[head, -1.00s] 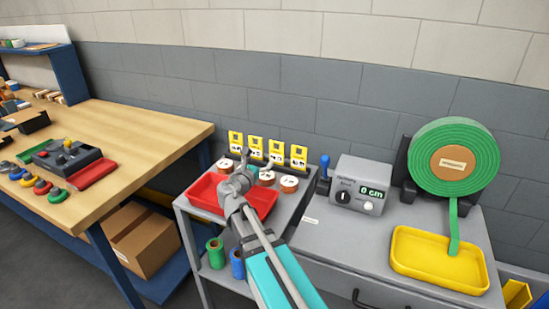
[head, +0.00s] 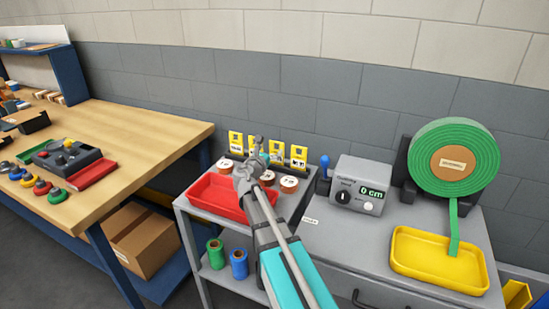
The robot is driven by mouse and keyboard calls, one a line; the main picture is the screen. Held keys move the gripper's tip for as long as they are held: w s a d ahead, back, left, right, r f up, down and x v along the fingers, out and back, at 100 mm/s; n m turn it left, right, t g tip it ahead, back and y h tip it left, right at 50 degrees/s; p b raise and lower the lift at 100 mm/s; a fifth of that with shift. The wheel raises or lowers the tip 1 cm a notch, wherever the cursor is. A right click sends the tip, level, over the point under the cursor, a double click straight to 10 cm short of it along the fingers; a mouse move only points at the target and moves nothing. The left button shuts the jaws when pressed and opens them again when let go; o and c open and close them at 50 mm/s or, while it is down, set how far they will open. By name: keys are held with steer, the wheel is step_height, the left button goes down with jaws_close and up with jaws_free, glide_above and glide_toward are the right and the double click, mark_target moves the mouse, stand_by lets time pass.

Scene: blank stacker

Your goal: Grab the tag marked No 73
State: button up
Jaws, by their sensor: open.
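Several yellow tags stand in a row on a dark rack at the back of the small grey cart. The leftmost yellow tag (head: 236,143) and the rightmost yellow tag (head: 298,155) show clearly; their numbers are too small to read, so I cannot tell which is No 73. My gripper (head: 257,146) is in front of the middle of the row and partly hides the tags there. It is open, and I see nothing held in it. Whether it touches a tag I cannot tell.
A red tray (head: 214,199) and several round copper-coloured pieces (head: 289,184) lie in front of the tags. A grey meter box (head: 358,184) stands to the right, beside a green tape roll (head: 453,157) and a yellow tray (head: 438,262). A wooden bench (head: 140,130) is at left.

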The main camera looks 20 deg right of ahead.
mark_target(277, 142)
steer(key=shift+x, duration=2.65)
steer(key=shift+s+d, duration=0.1)
steer(key=c, duration=0.8)
steer(key=shift+r, duration=0.2)
step_height(277, 142, up, 3)
steer(key=p, duration=0.3)
steer(key=shift+f, duration=0.1)
steer(key=s+a+r+p, duration=0.1)
steer(key=s+r+p, duration=0.9)
steer(key=s, duration=0.4)
steer(key=shift+a, duration=0.3)
